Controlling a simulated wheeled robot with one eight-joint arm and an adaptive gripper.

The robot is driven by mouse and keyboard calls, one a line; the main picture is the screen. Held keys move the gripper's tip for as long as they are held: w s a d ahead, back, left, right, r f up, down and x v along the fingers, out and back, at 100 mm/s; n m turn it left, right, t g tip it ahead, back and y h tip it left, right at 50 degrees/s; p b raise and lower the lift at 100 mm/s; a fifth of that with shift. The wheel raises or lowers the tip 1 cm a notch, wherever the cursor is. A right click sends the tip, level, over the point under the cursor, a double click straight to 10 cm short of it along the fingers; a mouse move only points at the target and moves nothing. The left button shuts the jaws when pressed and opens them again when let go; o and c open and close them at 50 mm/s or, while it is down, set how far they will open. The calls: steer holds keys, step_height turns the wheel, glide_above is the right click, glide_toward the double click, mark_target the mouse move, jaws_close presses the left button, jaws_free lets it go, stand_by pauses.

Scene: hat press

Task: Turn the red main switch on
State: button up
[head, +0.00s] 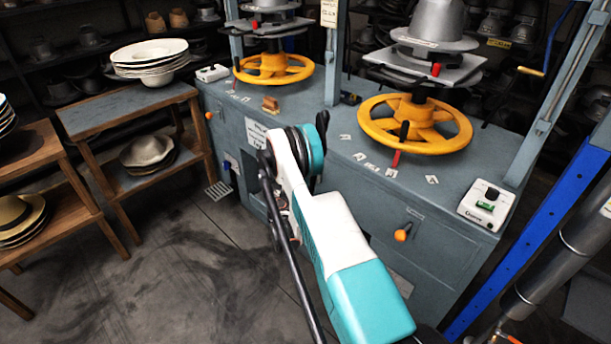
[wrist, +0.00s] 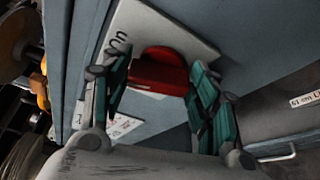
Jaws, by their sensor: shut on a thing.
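The red main switch (wrist: 158,77) shows in the wrist view as a red block handle with a rounded red part behind it. It sits on a white plate (wrist: 190,40) with dark letters, fixed to the blue-grey cabinet face. My gripper (wrist: 159,63) has its green-sided fingers on either side of the red handle and is shut on it. In the head view my arm covers the gripper and the switch, so neither can be made out there. I cannot read the switch's position for certain.
The grey-blue press cabinet (head: 335,125) carries yellow handwheels (head: 273,69) (head: 372,127). Orange knobs (head: 402,235) stick out of its front. A control box (head: 487,203) sits at its right corner. Wooden shelves (head: 120,108) with hats stand at the left. The floor in front is clear.

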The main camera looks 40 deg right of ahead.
steer(key=shift+f+m+t+h, duration=0.15)
steer(key=shift+m+t+h, duration=0.15)
steer(key=shift+m, duration=0.7)
steer(key=shift+s, duration=0.1)
steer(key=o, duration=1.1)
steer(key=shift+c, duration=0.2)
